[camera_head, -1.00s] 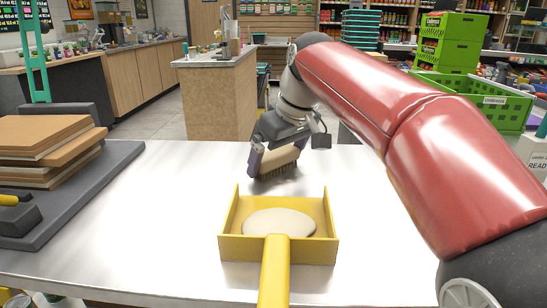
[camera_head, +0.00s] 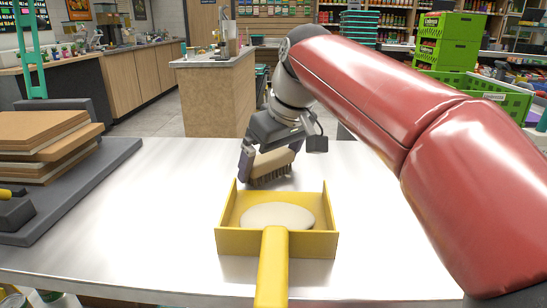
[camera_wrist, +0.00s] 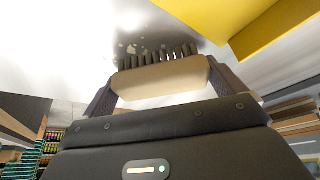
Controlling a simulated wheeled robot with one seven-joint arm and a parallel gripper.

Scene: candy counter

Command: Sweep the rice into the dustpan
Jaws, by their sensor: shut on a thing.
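The yellow dustpan (camera_head: 228,243) sits on the white table (camera_head: 130,220) with its handle toward me. A smooth whitish mound (camera_head: 277,216), apparently the rice, lies inside it. My gripper (camera_head: 271,160) is shut on a beige brush (camera_head: 268,166) just beyond the pan's far side. In the wrist view my gripper's fingers (camera_wrist: 165,90) clasp both ends of the brush (camera_wrist: 160,80), with its dark bristles toward the tabletop. A few pale specks (camera_wrist: 127,48) show by the bristles, perhaps rice grains. The dustpan (camera_wrist: 270,25) shows at upper right there. Bristle contact with the table is unclear.
A dark grey board (camera_head: 105,165) with stacked brown slabs (camera_head: 45,130) occupies the table's left side. Green crates (camera_head: 480,93) stand behind at the right. The tabletop between the board and the dustpan is clear.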

